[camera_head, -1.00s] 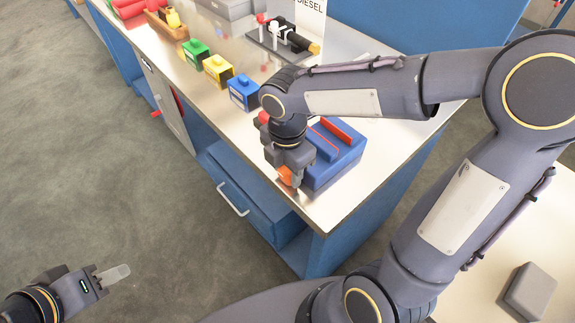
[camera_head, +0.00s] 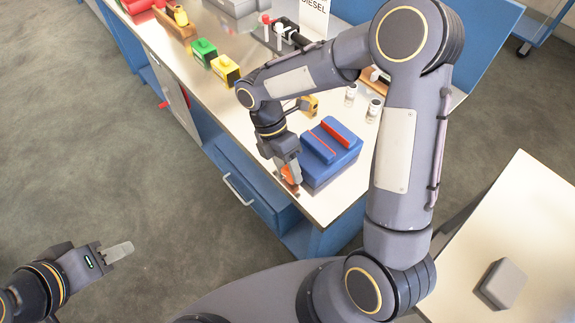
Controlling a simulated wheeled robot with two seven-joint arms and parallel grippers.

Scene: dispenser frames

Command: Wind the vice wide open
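The vice (camera_head: 345,162) is a blue block with red-faced jaws near the bench's front corner. A narrow gap shows between its jaws. An orange part (camera_head: 287,175), which looks like the vice's handle, is at its left front end, partly hidden. My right gripper (camera_head: 293,174) points down at this orange part, with a finger against or just in front of it. Whether its fingers are closed on it cannot be made out. My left gripper (camera_head: 119,250) is empty over the floor at the lower left; its fingers overlap in view.
Green (camera_head: 204,52) and yellow (camera_head: 226,70) blocks stand along the bench's front edge, left of the vice. Small white-capped bottles (camera_head: 373,110) stand behind the vice. A grey block (camera_head: 503,283) lies on a pale table at the lower right.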

